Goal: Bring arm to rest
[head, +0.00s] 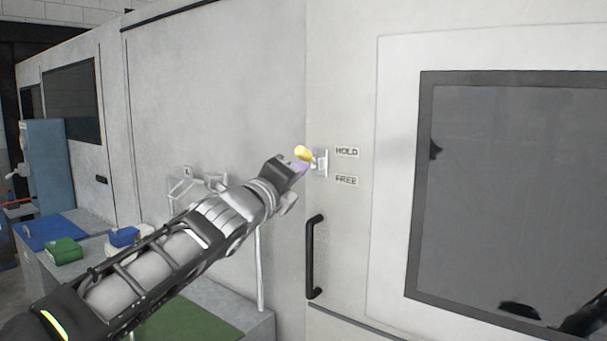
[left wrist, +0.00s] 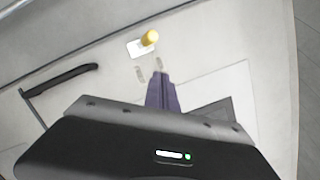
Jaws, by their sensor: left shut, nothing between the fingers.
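My left arm reaches up from the lower left in the head view. My left gripper (head: 300,168) is shut and empty, its purple fingers just in front of a yellow knob (head: 303,152) on a small white switch plate (head: 321,163). In the left wrist view the shut purple fingers (left wrist: 158,80) point toward the yellow knob (left wrist: 150,37), with a visible gap in the picture. Whether they touch in depth I cannot tell from the head view. Labels HOLD (head: 346,152) and FREE (head: 346,181) sit right of the plate. My right gripper is not in view.
A black door handle (head: 314,257) stands below the switch. A dark window (head: 510,190) fills the right. At lower left a bench carries a green box (head: 64,251), a blue box (head: 124,237) and a blue mat (head: 48,231).

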